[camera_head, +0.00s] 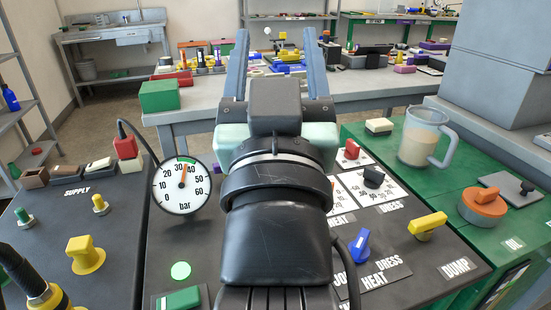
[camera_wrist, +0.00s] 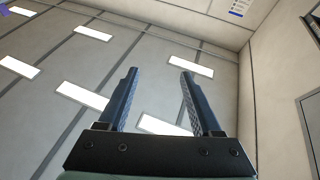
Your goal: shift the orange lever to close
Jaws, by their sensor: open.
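An orange lever knob (camera_head: 484,203) sits on the green cart top at the right of the head view, beside an "OIL" label. It has a round body with a raised grip across its top. My gripper (camera_head: 275,36) is open and empty, raised in the middle of the head view, well to the left of the orange lever. In the wrist view my gripper (camera_wrist: 158,72) points up at the ceiling, with nothing between its fingers. The orange lever is not visible there.
A clear jug (camera_head: 420,137) stands behind the orange lever. A grey plate with a black knob (camera_head: 527,188) lies right of it. A yellow lever (camera_head: 428,225) and blue lever (camera_head: 360,244) are to its left. A pressure gauge (camera_head: 181,186) stands left of my arm.

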